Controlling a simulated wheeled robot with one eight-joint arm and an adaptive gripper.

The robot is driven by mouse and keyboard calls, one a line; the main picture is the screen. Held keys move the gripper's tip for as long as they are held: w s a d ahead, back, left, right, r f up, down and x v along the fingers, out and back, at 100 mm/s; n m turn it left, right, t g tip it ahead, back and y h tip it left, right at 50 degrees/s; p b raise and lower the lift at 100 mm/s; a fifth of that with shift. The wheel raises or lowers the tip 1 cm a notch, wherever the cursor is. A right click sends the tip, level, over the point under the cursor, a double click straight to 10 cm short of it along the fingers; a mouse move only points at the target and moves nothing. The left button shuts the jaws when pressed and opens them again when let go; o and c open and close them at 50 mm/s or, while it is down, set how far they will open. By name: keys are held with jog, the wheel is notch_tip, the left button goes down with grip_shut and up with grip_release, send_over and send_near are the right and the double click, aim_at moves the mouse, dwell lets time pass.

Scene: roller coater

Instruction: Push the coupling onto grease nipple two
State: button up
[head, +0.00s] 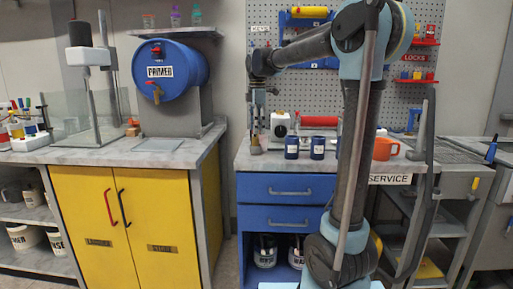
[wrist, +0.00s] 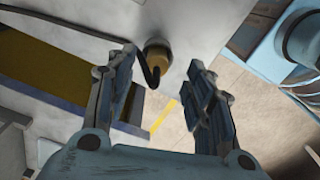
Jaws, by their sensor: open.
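My gripper (head: 258,128) points down over the left front corner of the service bench in the head view. In the wrist view my gripper (wrist: 161,60) is open, with its two fingers apart. A tan-brown cylindrical piece with a dark curved hose or hook (wrist: 157,58) shows between and beyond the fingertips; it may be the coupling. A small tan piece (head: 255,147) sits under the gripper in the head view, probably the same one. Whether a finger touches it I cannot tell. I cannot make out the grease nipples or their numbers.
A white unit (head: 280,124) and a red roller (head: 319,121) are behind. Blue drawers (head: 285,187) lie below. A gap separates the yellow cabinet (head: 130,225) at left.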

aim_at(256, 137)
jog(key=shift+w+a+f, duration=0.1)
jog(key=shift+a+f, duration=0.05)
jog(key=shift+f, duration=1.2)
jog(key=shift+a+f, duration=0.15)
jog(key=shift+f, duration=1.2)
grip_shut()
